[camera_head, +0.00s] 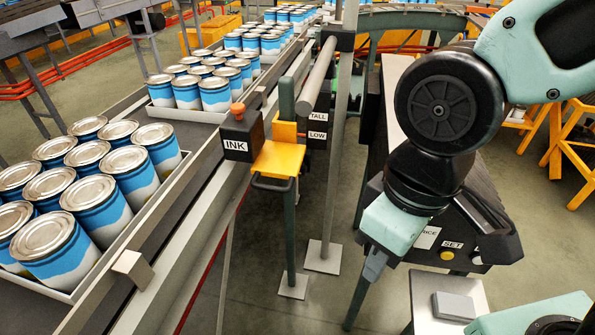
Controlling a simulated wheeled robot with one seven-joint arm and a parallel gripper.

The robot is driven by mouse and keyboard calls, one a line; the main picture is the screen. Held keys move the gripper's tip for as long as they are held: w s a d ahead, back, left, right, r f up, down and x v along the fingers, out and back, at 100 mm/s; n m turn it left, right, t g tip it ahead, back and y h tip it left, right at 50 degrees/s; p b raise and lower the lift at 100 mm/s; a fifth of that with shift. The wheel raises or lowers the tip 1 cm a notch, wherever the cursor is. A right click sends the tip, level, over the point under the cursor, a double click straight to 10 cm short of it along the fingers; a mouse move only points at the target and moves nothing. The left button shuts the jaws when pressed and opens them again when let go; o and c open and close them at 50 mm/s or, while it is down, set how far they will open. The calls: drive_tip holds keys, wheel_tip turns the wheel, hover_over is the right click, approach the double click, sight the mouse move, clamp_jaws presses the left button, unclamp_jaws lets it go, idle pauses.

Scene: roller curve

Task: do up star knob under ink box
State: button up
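The dark ink box (240,138) with a white INK label stands beside the conveyor rail near the middle of the picture. An orange round cap (238,110) sits on its top. A yellow bracket (278,158) joins it on the right, with a thin black loop below. I cannot make out a star knob under the box; that side is hidden or too small to tell. My gripper (374,266) hangs at the right, well apart from the ink box, pointing down. Only a small grey end shows, and its finger opening cannot be seen.
Trays of blue and white cans (85,185) sit on the conveyor at left. A grey post (335,150) and a TALL/LOW plate (318,122) stand between the box and my arm. A black SET panel (450,245) is behind my gripper. Floor shows between the post and panel.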

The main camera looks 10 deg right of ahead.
drive_tip(key=o, duration=0.6)
drive_tip(key=w+a+f+m+t+y+b, duration=0.1)
drive_tip(key=w+a+f+m+y+b, duration=0.1)
drive_tip(key=w+a+f+b, duration=0.4)
wheel_tip(320, 180, down, 4)
drive_tip(key=a+y+b, duration=0.1)
drive_tip(key=a, duration=0.2)
drive_tip(key=shift+w+r+m, duration=0.2)
drive_tip(key=shift+w+m, duration=0.15)
drive_tip(key=shift+m, duration=0.05)
drive_tip(key=w+a+f+m+t+h+b, duration=0.3)
drive_tip(key=w+f+m+t+h+b, duration=0.4)
drive_tip(key=w+f+t+b, duration=1)
drive_tip(key=w+d+r+m+h+b, duration=0.1)
drive_tip(key=w+d+h+b, duration=0.1)
drive_tip(key=w, duration=0.3)
drive_tip(key=w+d+r+m+t+h+b, duration=0.1)
drive_tip(key=w+d+m+h+b, duration=0.1)
drive_tip(key=w+b, duration=0.2)
drive_tip(key=w+d+r+m+t+h+b, duration=0.1)
drive_tip(key=w+d+r+b, duration=0.1)
drive_tip(key=w, duration=0.5)
drive_tip(key=shift+w+m+h+b, duration=0.3)
drive_tip(key=shift+w+h+b, duration=0.05)
drive_tip(key=shift+h+b, duration=0.1)
drive_tip(key=shift+d, duration=0.1)
